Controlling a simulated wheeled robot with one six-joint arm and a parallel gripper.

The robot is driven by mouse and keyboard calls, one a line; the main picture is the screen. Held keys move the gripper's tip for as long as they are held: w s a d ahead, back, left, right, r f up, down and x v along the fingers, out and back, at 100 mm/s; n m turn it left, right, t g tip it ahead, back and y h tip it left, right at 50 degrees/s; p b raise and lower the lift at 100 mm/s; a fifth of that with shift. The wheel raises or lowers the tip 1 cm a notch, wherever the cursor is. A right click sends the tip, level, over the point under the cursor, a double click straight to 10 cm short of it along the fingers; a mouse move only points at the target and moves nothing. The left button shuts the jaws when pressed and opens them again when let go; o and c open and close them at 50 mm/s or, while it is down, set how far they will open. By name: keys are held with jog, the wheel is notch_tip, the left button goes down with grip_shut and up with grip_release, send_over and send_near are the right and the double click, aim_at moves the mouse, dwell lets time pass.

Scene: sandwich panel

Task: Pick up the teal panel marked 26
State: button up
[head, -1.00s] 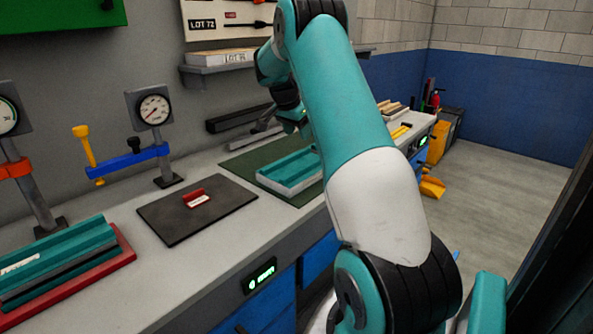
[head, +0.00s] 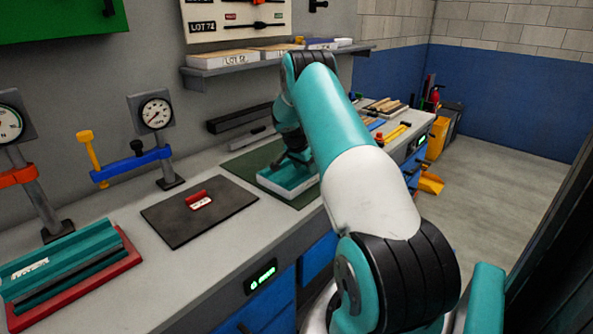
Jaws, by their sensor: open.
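A teal panel (head: 282,182) with a pale lower edge lies on the green mat (head: 242,165) in the middle of the workbench. No number can be read on it. My gripper (head: 296,161) is small and dark in this view, open, low over the far part of this panel. I cannot tell whether it touches it. A second teal piece (head: 62,252) with a pale label and a dark strip sits on a red base (head: 90,288) at the left front. Its label is too small to read.
A dark mat (head: 165,219) with a red tag (head: 199,200) lies left of the green mat. Gauges on stands (head: 155,113) and a blue clamp (head: 135,163) stand behind it. A shelf with boxes (head: 222,60) hangs above. A dark bar (head: 240,118) lies at the wall.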

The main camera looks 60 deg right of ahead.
jog(key=c, duration=1)
grip_shut()
jog(key=shift+r, duration=0.15)
